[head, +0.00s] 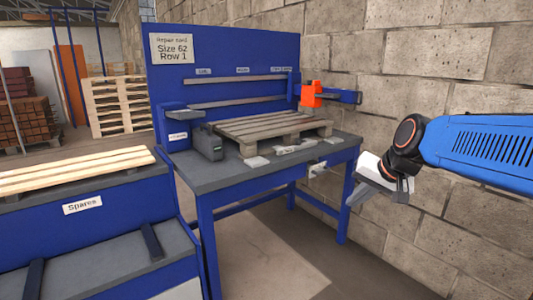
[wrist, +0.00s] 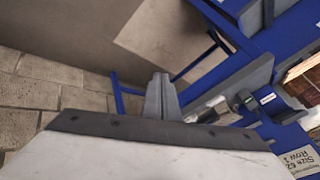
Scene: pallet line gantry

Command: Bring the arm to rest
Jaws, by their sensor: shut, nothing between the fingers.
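My gripper (head: 364,192) hangs at the right of the head view, in front of the block wall and to the right of the blue workbench. Its fingers are together and nothing shows between them. In the wrist view the closed fingers (wrist: 161,98) stand out past the pale gripper body, with floor and bench legs behind them. My blue arm comes in from the right edge of the head view. The gripper looks apart from the bench, though its exact distance from it is hard to judge.
The blue workbench (head: 222,179) carries a worn pallet (head: 270,127), a grey box (head: 206,143) and loose scraps. An orange device (head: 311,94) sits at its back right. A Spares rack (head: 115,206) with light boards stands left. The block wall (head: 430,55) is close on the right.

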